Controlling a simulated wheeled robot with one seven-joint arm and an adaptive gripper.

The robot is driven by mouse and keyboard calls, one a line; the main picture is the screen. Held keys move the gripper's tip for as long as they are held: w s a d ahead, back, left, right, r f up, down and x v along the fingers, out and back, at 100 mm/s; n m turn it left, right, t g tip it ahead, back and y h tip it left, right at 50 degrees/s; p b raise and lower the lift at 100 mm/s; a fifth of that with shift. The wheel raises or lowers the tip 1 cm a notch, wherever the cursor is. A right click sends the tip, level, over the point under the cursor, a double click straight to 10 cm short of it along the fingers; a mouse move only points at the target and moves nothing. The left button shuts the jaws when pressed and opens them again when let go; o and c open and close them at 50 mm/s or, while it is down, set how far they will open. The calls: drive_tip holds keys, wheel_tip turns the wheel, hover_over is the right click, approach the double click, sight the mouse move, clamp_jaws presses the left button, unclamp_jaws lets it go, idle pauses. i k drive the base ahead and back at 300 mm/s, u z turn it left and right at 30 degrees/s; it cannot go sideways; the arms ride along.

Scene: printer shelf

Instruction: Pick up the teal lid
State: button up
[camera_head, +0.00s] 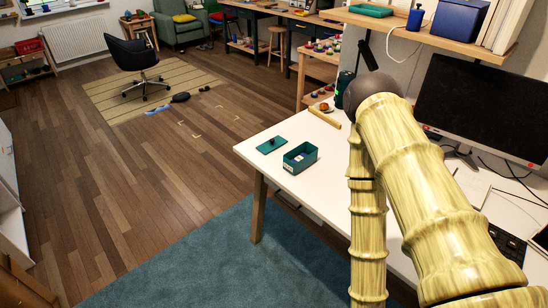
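The teal lid (271,147) lies flat on the white table near its far left corner, with a small dark knob on top. Just right of it and slightly nearer stands an open teal box (300,161) with a small light-and-dark item inside. A narrow strip of table separates the two. My arm, with a pale yellow bamboo-like surface, fills the right of the head view, well to the right of the lid. My gripper does not show, so whether it is open or shut is hidden.
The white table (312,189) is clear around the lid. Behind lie a yellowish stick (325,117) and an orange round item (324,106). A monitor (484,107) stands at right. A wooden shelf (405,32) overhangs the back, holding a teal tray (370,10) and blue box (460,19).

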sight(273, 144)
drive_tip(key=u, duration=0.85)
drive_tip(key=i, duration=0.75)
drive_tip(key=z, duration=0.05)
